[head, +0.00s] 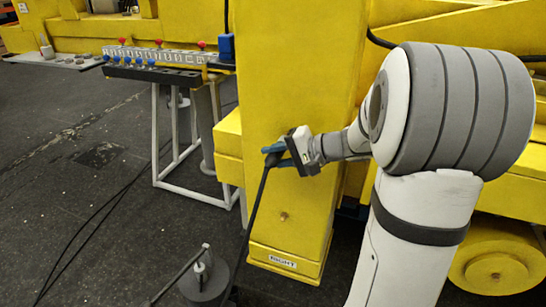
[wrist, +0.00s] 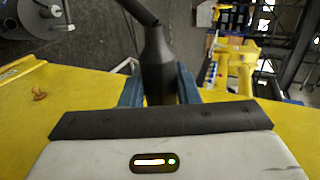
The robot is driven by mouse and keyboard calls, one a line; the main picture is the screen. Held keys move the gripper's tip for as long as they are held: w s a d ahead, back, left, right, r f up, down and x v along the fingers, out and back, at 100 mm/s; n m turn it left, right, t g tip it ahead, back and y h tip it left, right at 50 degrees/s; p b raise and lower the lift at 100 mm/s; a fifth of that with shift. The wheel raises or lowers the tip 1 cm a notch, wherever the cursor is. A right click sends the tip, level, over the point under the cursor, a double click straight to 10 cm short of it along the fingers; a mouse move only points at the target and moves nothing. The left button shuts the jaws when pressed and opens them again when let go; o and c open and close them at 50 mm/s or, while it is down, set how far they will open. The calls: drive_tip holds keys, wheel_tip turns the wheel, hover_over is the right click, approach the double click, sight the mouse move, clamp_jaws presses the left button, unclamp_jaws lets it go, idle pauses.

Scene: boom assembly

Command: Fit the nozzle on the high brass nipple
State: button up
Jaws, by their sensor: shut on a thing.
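My gripper (head: 273,155) has blue fingers and is shut on the black nozzle (head: 265,175), in front of the yellow column. In the wrist view the nozzle (wrist: 158,62) sits between the two blue fingers (wrist: 158,88), with its hose bending away at the top. A brass nipple (head: 284,216) shows low on the column's front face, below my gripper and apart from the nozzle. One brass nipple (wrist: 39,95) shows at the left of the wrist view. I see no second nipple in the head view; my arm hides part of the column.
The yellow column (head: 290,80) bears a RIGHT label (head: 283,262) near its foot. A grey canister (head: 203,278) with a lever stands on the floor, also in the wrist view (wrist: 30,18). A rack with red and blue knobs (head: 160,60) stands at the back left. Dark floor lies open at left.

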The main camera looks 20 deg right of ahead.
drive_tip(key=shift+w+d, duration=0.35)
drive_tip(key=shift+w, duration=0.1)
drive_tip(key=o, duration=1.2)
drive_tip(key=shift+c, duration=0.2)
drive_tip(key=shift+s, duration=0.1)
drive_tip(key=b+v, duration=0.2)
drive_tip(key=v, duration=0.6)
drive_tip(key=s+a+f+n+g+h, duration=0.3)
drive_tip(key=s+a+f+g, duration=0.2)
drive_tip(key=s+a, duration=0.4)
drive_tip(key=s+f+n+h, duration=0.3)
drive_tip(key=s+h, duration=0.4)
drive_tip(key=s, duration=0.3)
drive_tip(key=shift+d+f+n+h, duration=0.2)
drive_tip(key=shift+d+n+h, duration=0.15)
drive_tip(key=shift+n, duration=0.25)
